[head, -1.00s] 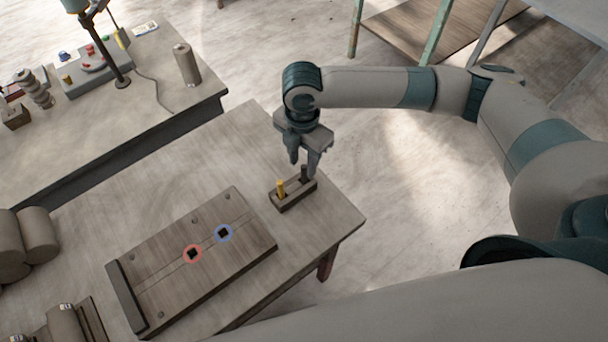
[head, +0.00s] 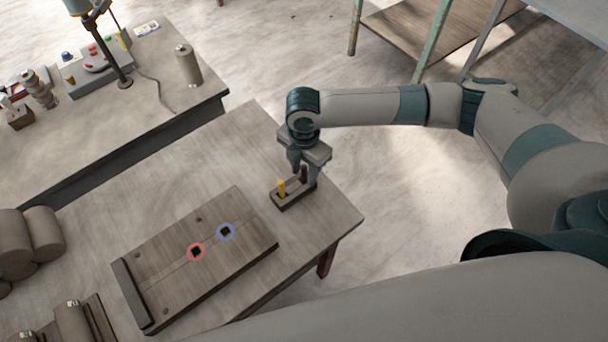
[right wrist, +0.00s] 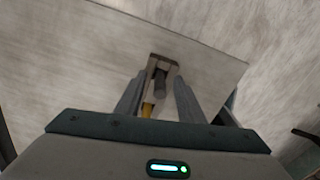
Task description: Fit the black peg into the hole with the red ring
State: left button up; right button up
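The black peg (head: 304,173) stands upright in a small wooden holder (head: 291,202) near the table's right corner. A yellow peg (head: 282,187) stands beside it in the same holder. My right gripper (head: 304,172) is open, pointing down, with its fingers around the top of the black peg. In the right wrist view the black peg (right wrist: 160,82) shows between the two open fingers (right wrist: 158,100), and the yellow peg (right wrist: 147,109) is nearer. The hole with the red ring (head: 196,252) is on the wooden board, empty and dark. My left gripper is not in view.
The board (head: 160,295) also has a hole with a blue ring (head: 225,231). Clay rolls (head: 40,235) lie at the left. A second bench (head: 140,90) with a lamp, a control box and a cylinder (head: 187,65) stands behind. Bare tabletop (head: 225,150) lies behind the board.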

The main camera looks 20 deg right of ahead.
aim_at(304, 166)
grip_shut()
jog(key=shift+r, duration=0.15)
jog(key=shift+r+b, duration=0.4)
jog(key=shift+r, duration=0.15)
notch_tip(304, 166, up, 2)
jog(key=shift+w+r+b, duration=0.1)
jog(key=shift+b, duration=0.45)
jog(key=s+d+r+b, duration=0.3)
jog(key=s+d+r, duration=0.2)
jog(key=d, duration=0.5)
jog(key=shift+s+d+r, duration=0.15)
jog(key=shift+d+r, duration=0.05)
jog(key=shift+r, duration=1.05)
